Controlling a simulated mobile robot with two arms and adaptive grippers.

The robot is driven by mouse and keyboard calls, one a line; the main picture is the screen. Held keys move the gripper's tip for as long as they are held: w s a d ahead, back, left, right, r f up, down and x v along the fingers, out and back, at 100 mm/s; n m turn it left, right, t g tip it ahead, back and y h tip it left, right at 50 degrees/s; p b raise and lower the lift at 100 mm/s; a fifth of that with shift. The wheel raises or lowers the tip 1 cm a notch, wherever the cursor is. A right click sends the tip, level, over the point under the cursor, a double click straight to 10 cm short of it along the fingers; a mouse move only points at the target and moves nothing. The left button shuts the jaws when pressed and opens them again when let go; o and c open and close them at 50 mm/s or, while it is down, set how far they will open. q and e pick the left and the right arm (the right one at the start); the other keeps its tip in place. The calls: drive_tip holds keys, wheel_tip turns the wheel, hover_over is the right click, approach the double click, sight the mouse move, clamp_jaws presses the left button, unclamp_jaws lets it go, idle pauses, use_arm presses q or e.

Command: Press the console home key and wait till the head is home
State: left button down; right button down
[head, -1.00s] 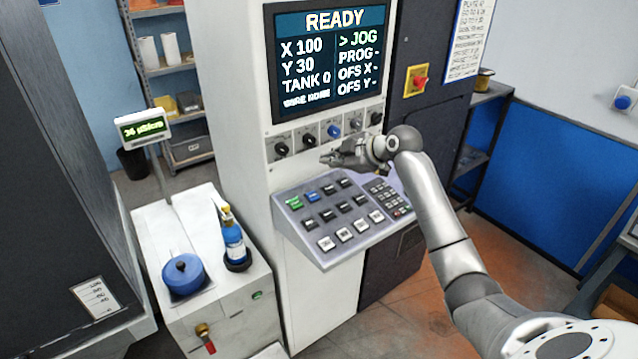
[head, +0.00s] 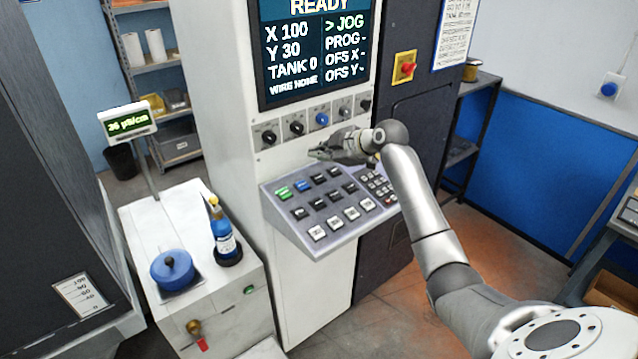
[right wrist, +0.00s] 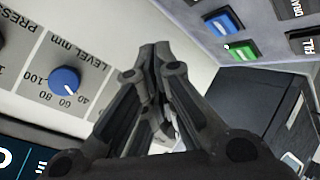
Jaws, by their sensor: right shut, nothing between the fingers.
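The console screen (head: 316,48) reads READY, X 100, Y 30, TANK 0, WIRE NONE, with a menu marked at JOG. Below it the sloped key panel (head: 283,226) carries a green key (head: 283,193), a blue key (head: 303,186), several black keys and a row of white keys. The key labels are too small to read in the head view, so I cannot tell which is home. My right gripper (head: 318,152) is shut and empty, in front of the panel's upper part and below the knobs. In the right wrist view its closed fingers (right wrist: 155,50) are apart from the green key (right wrist: 240,50). My left gripper is out of view.
A row of knobs, one blue (head: 322,119), sits just above my right gripper. A red switch (head: 407,68) is on the cabinet to the right. A white cabinet (head: 215,300) with a blue bottle (head: 224,236) and blue pot (head: 173,270) stands at the left.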

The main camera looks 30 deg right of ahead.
sight(318, 181)
drive_tip(key=f+b, duration=0.1)
drive_tip(key=f, duration=0.1)
drive_tip(key=w+f+b, duration=0.1)
drive_tip(key=f, duration=0.1)
drive_tip(key=shift+f+b, duration=0.35)
drive_tip(key=shift+w, duration=0.1)
idle(0.8)
drive_tip(key=shift+f, duration=0.15)
drive_tip(key=shift+f+b, duration=0.3)
drive_tip(key=shift+b, duration=0.05)
